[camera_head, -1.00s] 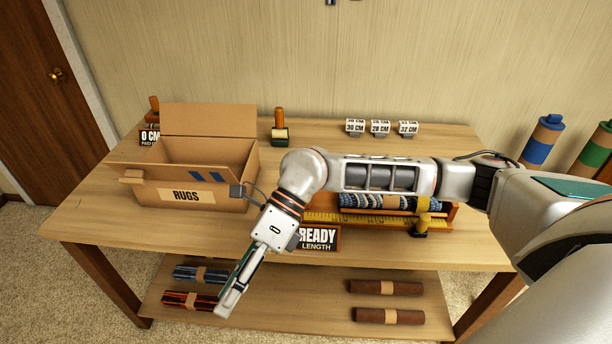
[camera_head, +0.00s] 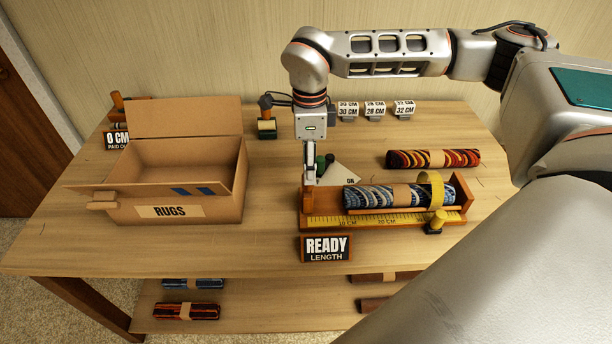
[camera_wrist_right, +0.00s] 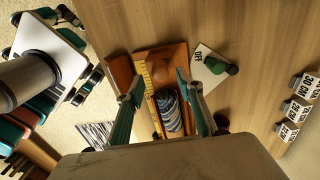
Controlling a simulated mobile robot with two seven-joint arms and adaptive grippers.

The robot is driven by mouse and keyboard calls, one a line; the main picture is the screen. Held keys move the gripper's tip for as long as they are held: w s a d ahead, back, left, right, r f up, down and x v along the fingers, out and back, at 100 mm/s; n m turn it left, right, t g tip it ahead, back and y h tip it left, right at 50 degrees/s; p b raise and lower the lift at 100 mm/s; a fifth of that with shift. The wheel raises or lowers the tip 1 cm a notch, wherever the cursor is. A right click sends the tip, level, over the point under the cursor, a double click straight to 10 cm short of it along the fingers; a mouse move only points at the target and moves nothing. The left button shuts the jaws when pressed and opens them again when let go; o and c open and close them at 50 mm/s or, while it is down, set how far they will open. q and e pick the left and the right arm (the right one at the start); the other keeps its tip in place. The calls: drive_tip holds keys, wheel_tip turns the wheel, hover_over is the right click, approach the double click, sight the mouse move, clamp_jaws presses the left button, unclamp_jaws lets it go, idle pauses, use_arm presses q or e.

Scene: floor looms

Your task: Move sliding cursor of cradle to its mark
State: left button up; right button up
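The wooden cradle (camera_head: 308,208) stands on the table with a yellow ruler (camera_head: 346,221) along its front. A blue patterned rug roll (camera_head: 372,197) with a tan band lies in it. I cannot make out the cursor's mark. My right gripper (camera_head: 309,178) points down over the cradle's left end, apart from the cursor. In the right wrist view its fingers (camera_wrist_right: 160,92) are spread and empty, with the roll (camera_wrist_right: 170,111) showing between them. My left gripper is not in view.
A READY sign (camera_head: 326,248) stands before the cradle. A card with a green-knobbed piece (camera_head: 338,174) and a red-orange rug roll (camera_head: 433,158) lie behind it. An open RUGS box (camera_head: 170,211) stands left. Number tags (camera_head: 376,110) stand at the back.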

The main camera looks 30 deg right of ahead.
sight(308, 191)
wheel_tip(308, 191, down, 4)
drive_tip(key=shift+f, duration=0.35)
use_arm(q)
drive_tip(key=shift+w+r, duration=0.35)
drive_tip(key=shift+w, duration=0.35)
use_arm(e)
clamp_jaws()
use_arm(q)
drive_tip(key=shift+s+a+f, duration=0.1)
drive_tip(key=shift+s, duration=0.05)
